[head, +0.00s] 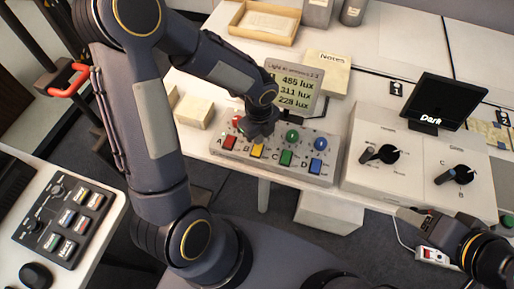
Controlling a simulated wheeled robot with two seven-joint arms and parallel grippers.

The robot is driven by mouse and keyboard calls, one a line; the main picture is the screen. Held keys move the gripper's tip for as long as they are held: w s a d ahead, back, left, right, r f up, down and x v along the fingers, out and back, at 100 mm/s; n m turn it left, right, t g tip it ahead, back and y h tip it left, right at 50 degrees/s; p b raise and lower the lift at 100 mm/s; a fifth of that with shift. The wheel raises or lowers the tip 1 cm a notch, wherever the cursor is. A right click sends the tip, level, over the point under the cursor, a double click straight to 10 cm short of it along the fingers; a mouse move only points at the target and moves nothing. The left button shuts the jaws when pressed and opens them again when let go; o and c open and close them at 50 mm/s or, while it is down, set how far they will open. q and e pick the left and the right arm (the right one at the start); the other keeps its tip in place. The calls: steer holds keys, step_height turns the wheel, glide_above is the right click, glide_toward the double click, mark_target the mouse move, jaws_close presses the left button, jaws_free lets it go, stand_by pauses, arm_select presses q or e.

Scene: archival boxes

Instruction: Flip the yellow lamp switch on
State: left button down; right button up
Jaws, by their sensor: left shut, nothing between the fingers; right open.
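A grey switch panel (325,180) stands on the white table with a row of coloured switches. The yellow switch (257,151), labelled B, sits between the red switch (229,143) and the green switch (286,158). The blue switch (314,166) is at the right end. My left gripper (257,137) is shut and empty, pointing down just above and behind the yellow switch; I cannot tell whether it touches. It hides the place of the yellow lamp. The green lamp (292,136) and blue lamp (320,143) show. My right gripper (412,222) is open at the lower right, away from the panel.
A lux display (294,88) stands behind the panel, with a Notes box (325,74) beyond. A small pale box (194,112) is left of the panel. White dial boxes (385,150) and a dark screen (440,102) reading "Dark" are to the right. A wooden tray (264,22) lies behind.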

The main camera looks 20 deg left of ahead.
arm_select(q)
steer(key=shift+f+b, duration=0.8)
steer(key=shift+f, duration=0.15)
stand_by(0.9)
steer(key=shift+r, duration=0.1)
step_height(320, 180, up, 7)
steer(key=p, duration=0.6)
stand_by(0.5)
